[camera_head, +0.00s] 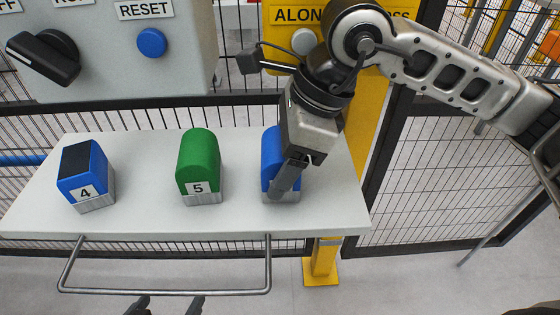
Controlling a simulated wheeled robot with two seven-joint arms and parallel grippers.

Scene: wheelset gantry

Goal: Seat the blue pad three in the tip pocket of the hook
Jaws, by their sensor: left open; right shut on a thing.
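A blue pad (269,148) with a rounded top stands upright on the white shelf, at the right of the row. My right gripper (281,186) reaches down over it from above and is shut on it. The gripper covers most of the pad's front, so its number is hidden. The pad's grey base shows below the fingers, at the shelf surface. My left gripper (168,305) is open and empty at the bottom edge, below and in front of the shelf; only its fingertips show. The hook and its tip pocket are not in view.
The white shelf (140,220) also holds a blue pad marked 4 (86,176) and a green pad marked 5 (199,167). A metal rail (165,292) juts from its front. A grey control box (120,75) hangs above; a yellow post (362,140) and mesh fence stand behind.

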